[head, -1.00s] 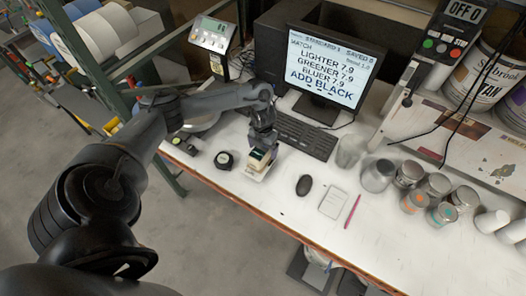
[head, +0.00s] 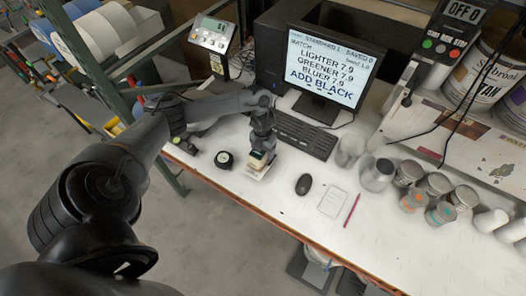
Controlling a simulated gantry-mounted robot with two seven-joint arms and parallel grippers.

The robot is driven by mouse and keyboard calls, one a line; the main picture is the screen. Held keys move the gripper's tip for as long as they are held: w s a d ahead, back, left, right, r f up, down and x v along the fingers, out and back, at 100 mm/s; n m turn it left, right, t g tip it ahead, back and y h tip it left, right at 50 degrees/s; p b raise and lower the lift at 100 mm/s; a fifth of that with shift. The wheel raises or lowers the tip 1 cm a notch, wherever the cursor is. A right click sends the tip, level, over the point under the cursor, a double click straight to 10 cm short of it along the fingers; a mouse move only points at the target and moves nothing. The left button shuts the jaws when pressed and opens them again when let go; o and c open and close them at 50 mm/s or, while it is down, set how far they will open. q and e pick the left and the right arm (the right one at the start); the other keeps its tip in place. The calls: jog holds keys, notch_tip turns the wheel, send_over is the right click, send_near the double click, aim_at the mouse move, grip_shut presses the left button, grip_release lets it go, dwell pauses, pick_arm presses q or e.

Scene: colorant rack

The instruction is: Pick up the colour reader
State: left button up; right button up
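A small beige device with a dark green top, which looks like the colour reader (head: 258,160), stands on a white pad on the bench, left of the mouse. My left gripper (head: 262,148) points down directly over it, with its fingers at the device's upper end. The fingers are small and dark here, so whether they are closed on the device or only around it cannot be told. The device appears to be still down at the bench. My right gripper is out of view.
A round black object (head: 224,160) lies left of the device. The keyboard (head: 306,136) and monitor (head: 327,72) are behind, and the mouse (head: 304,184), a notepad (head: 333,202) and a red pen (head: 352,209) to the right. Several cans stand further right. The bench's front strip is clear.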

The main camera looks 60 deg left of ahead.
pick_arm(q)
jog(key=c, duration=0.3)
jog(key=shift+r, duration=0.1)
jog(key=shift+c, duration=0.2)
